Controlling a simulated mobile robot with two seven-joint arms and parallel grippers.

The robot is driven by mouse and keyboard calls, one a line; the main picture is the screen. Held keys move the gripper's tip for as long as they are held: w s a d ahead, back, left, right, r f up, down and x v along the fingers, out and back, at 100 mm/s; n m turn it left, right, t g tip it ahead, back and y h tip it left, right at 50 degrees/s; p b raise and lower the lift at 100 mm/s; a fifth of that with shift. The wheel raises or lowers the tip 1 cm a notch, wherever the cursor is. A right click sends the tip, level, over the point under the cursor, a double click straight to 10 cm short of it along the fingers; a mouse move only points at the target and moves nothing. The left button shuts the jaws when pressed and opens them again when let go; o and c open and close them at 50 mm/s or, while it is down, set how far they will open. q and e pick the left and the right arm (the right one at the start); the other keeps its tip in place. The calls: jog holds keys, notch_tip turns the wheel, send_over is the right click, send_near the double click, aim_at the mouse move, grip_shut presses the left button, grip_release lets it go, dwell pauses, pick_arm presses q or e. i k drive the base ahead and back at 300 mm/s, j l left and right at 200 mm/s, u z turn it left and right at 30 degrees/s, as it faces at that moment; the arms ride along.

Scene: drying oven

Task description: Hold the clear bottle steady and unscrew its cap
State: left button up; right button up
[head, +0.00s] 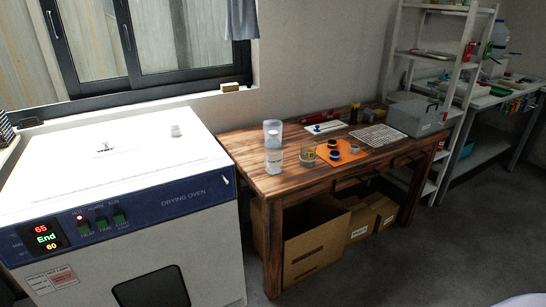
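A pale, partly see-through bottle (272,132) stands upright near the left end of the wooden table (345,178). A white container (274,161) is directly in front of it and overlaps its lower part in the picture. A small clear glass vessel (307,156) stands to their right. I cannot tell for certain which of these is the clear bottle, and the cap is too small to make out. Neither of my grippers shows in the head view.
Several small dark-and-blue round items sit on an orange mat (354,154). A white rack (380,136) and grey box (415,117) are farther right. The drying oven (120,200) stands close on the left. Cardboard boxes (316,235) are under the table. Open floor lies in front.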

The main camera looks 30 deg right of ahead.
aim_at(273, 152)
jog(key=i+l+u, duration=0.2)
jog(key=l, duration=0.95)
jog(key=i+l+u, duration=0.2)
jog(key=l, duration=0.95)
jog(key=l+u, duration=0.2)
jog(key=l, duration=0.95)
